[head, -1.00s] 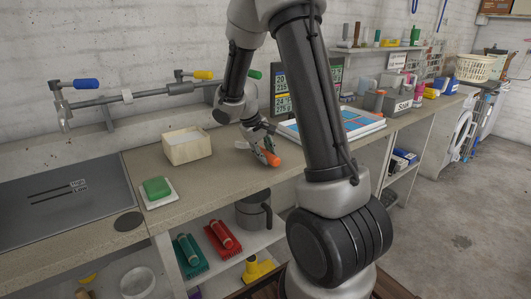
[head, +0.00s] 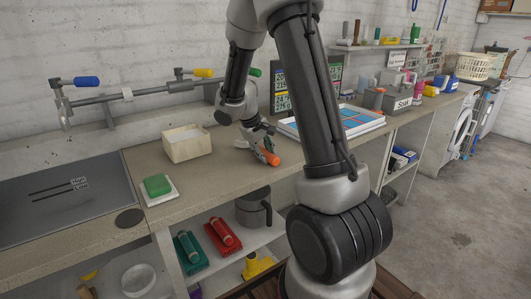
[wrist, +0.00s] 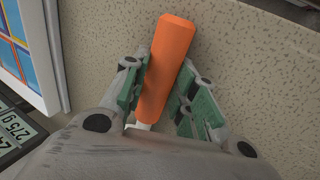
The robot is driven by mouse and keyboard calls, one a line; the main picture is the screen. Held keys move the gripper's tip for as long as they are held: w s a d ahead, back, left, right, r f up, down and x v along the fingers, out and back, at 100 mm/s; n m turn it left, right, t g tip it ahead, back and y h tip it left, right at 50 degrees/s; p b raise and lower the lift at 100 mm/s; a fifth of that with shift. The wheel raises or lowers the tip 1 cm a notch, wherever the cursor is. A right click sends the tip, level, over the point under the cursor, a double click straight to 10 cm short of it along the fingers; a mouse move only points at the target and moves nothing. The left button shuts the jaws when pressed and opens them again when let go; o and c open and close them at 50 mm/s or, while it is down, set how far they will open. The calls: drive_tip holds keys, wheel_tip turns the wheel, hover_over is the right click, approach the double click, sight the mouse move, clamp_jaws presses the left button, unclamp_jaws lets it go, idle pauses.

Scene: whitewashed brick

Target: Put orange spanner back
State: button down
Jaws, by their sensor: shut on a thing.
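The orange spanner shows mainly as its thick orange handle (head: 270,159), low over the worktop in the middle of the head view. My gripper (head: 262,149) is shut on it. In the wrist view the orange handle (wrist: 168,62) lies between the green pads of my gripper (wrist: 161,80) and sticks out past the fingertips. A short pale piece shows at its near end; the rest of the spanner is hidden by my gripper. I cannot tell whether the handle touches the worktop.
The worktop (head: 222,175) is bare around my gripper. A white-rimmed tray with blue panels (head: 377,123) lies to the right. A pipe (head: 150,91) runs along the wall.

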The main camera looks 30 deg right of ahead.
drive_tip(key=c, duration=1.5)
unclamp_jaws()
drive_tip(key=shift+s+a+f, duration=0.1)
drive_tip(key=shift+s+f, duration=0.2)
drive_tip(key=shift+f, duration=0.2)
drive_tip(key=o, duration=0.4)
drive_tip(key=shift+w+f, duration=0.15)
drive_tip(key=shift+w, duration=0.05)
drive_tip(key=shift+w+r, duration=0.1)
drive_tip(key=shift+r, duration=0.2)
drive_tip(key=v, duration=1.2)
drive_tip(key=shift+s+a+r+t+y, duration=0.75)
drive_tip(key=shift+s+r, duration=0.65)
drive_tip(key=shift+s, duration=2.8)
drive_tip(key=shift+s+a+r+t+y, duration=0.75)
drive_tip(key=shift+s+r, duration=0.65)
drive_tip(key=shift+s, duration=2.8)
drive_tip(key=shift+s+a+r+t+y, duration=0.5)
drive_tip(key=shift+s+a+r+y, duration=0.65)
drive_tip(key=shift+s, duration=3.05)
